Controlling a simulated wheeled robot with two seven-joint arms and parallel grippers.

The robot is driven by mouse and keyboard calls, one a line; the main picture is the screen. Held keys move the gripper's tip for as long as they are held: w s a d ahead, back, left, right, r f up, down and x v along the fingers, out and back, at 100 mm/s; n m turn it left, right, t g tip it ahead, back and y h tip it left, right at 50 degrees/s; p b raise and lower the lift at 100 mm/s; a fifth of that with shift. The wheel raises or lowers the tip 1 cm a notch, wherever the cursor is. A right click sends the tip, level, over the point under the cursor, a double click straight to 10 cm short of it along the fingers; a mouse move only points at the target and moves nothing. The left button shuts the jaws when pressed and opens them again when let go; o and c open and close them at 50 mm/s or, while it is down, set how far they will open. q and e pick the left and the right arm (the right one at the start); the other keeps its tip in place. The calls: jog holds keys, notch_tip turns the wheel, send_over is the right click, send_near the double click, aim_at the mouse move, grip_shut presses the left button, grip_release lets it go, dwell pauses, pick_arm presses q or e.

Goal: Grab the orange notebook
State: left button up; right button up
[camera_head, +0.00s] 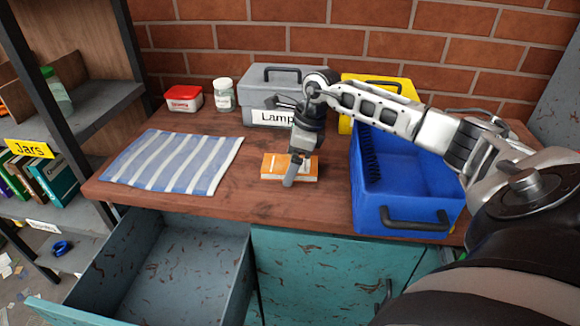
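The orange notebook (269,172) lies on the wooden desk, near its front edge and just left of the blue bin. It has an orange cover with pale marks. My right gripper (292,170) reaches in from the right and points down over the notebook, with a grey finger in front of its middle. The finger hides part of the notebook. I cannot tell whether the fingers touch it or how far apart they are. My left gripper is not in view.
A blue bin (405,218) stands right of the notebook. Behind are a grey "Lamp" box (262,82), a yellow box (400,84), a white jar (223,95) and a red container (184,98). A striped cloth (172,160) lies left. An open drawer (165,265) sticks out below.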

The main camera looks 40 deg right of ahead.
jog(key=c, duration=1.1)
jog(key=shift+r, duration=0.1)
